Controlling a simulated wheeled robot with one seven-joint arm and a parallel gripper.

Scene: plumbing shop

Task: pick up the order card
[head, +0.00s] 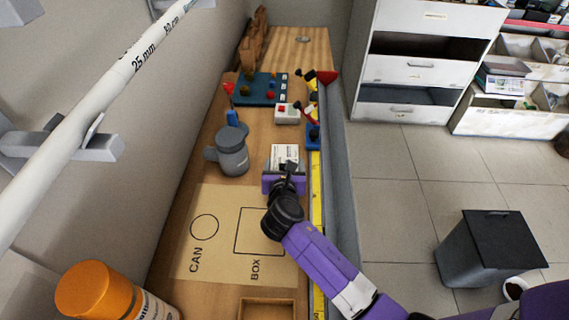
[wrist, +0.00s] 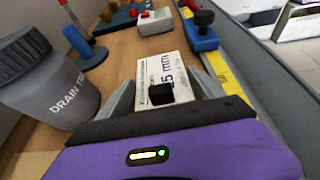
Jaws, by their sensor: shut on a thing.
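The order card (head: 285,153) is a white card with dark print, at the end of my arm over the wooden bench. It also shows in the wrist view (wrist: 172,66), where its large print ends in "mm". A small black block (wrist: 160,94) sits at its near edge. My gripper (head: 284,172) is shut on the card, with a grey finger on each side of it in the wrist view (wrist: 162,92). The card's near end is partly hidden by the gripper. I cannot tell whether the card touches the bench.
A grey drain can (head: 232,152) stands close left of my gripper. A tan mat (head: 190,250) marked CAN and BOX lies nearer. A white box with a red button (head: 287,114) and a blue-green board (head: 258,90) lie beyond. A yellow ruler (head: 316,190) runs along the right edge.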

